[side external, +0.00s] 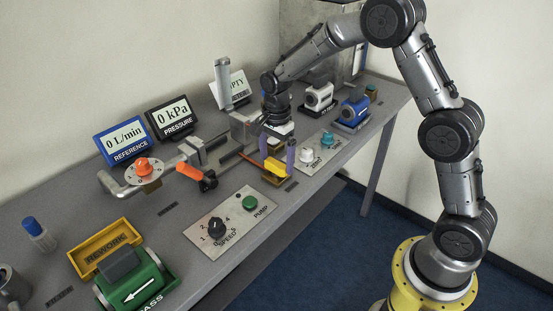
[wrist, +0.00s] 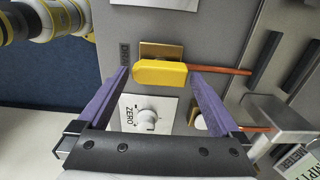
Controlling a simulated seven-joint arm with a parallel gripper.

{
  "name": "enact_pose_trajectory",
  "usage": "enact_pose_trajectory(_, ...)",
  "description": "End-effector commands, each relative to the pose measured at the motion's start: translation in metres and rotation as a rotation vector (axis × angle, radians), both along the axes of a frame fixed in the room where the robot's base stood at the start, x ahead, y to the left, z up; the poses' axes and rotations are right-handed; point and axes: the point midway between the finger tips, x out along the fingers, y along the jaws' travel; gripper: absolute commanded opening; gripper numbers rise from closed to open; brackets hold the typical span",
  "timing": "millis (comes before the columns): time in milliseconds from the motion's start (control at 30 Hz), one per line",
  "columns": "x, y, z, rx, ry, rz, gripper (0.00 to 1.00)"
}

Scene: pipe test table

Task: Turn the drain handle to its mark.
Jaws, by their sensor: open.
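The drain handle is a yellow block (wrist: 160,73) in the wrist view, above a brass-coloured plate (wrist: 162,50) by a dark "DRAIN" label (wrist: 125,54). An orange-red rod (wrist: 222,71) runs right from it. The yellow block also shows in the side view (side external: 273,176), at the table's front edge. My gripper (wrist: 159,75) is open, with purple fingers. It also shows in the side view (side external: 277,160), pointing down at the handle. The yellow block lies between the fingertips in the wrist view; I cannot tell whether they touch it. I cannot make out the mark.
A panel with a white ZERO knob (wrist: 147,117) and a teal knob (side external: 327,138) stands close to the right in the side view. The SPEED dial (side external: 216,228) and green PUMP button (side external: 250,202) lie in front-left. An orange-handled valve (side external: 197,177) stands to the left.

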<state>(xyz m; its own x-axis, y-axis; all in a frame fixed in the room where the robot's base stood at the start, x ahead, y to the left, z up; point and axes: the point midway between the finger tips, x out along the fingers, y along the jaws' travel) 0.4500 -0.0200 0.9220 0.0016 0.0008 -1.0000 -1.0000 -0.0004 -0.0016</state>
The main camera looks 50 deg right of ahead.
Motion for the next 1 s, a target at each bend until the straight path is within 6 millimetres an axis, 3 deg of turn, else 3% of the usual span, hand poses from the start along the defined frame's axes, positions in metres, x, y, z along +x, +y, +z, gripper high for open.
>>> enact_pose_trajectory(367, -0.0001, 0.0, -0.005, 0.0, 0.0, 0.0, 0.98)
enact_pose_trajectory(733, 0.0, 0.0, -0.0044, 0.0, -0.001, 0.0, 0.32)
enact_pose_trajectory(1000, 0.0002, 0.0, -0.0039, 0.0, -0.001, 0.029, 0.32)
